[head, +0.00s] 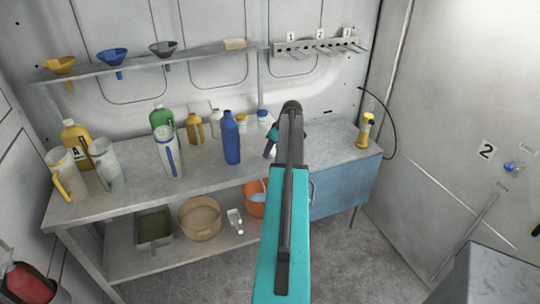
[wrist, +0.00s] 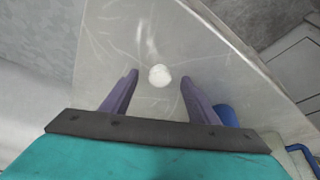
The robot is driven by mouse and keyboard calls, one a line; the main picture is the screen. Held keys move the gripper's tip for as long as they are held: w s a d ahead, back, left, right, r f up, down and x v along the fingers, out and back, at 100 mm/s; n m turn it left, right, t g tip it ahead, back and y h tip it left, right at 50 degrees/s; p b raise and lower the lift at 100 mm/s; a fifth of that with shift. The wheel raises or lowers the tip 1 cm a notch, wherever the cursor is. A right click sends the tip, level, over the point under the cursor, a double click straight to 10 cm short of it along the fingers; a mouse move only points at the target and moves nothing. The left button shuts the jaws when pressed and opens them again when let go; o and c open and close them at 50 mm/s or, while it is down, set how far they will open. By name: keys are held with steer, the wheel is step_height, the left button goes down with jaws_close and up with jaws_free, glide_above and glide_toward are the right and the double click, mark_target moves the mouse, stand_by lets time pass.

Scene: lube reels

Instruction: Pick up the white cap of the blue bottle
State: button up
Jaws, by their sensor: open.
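The white cap (wrist: 159,75) lies on the worktop in the wrist view, a small round disc. My gripper (wrist: 158,78) is open, with one dark finger on each side of the cap and a gap on both sides. I cannot tell how high the fingertips are above the worktop. In the head view my gripper (head: 270,150) is over the worktop, just right of the tall blue bottle (head: 231,138), which stands upright. A blue shape (wrist: 228,115), probably the bottle, shows beside the right finger.
The grey workbench (head: 325,150) holds a clear jug (head: 167,158) and several other bottles and jugs left of my gripper. Small white bottles (head: 263,120) stand behind it. A yellow-topped device (head: 366,130) stands at the right end. The worktop around the cap is clear.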

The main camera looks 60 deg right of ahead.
mark_target(273, 152)
steer(key=c, duration=1.2)
steer(key=shift+r, duration=0.1)
steer(key=shift+r+b, duration=1.1)
steer(key=shift+r, duration=0.5)
steer(key=s+a+b, duration=0.2)
steer(key=s, duration=0.5)
steer(key=s+a+r+b, duration=0.1)
steer(key=s+a+b, duration=0.1)
steer(key=s, duration=0.6)
steer(key=shift+s+r+b, duration=0.3)
steer(key=shift+b, duration=0.15)
steer(key=shift+w, duration=0.1)
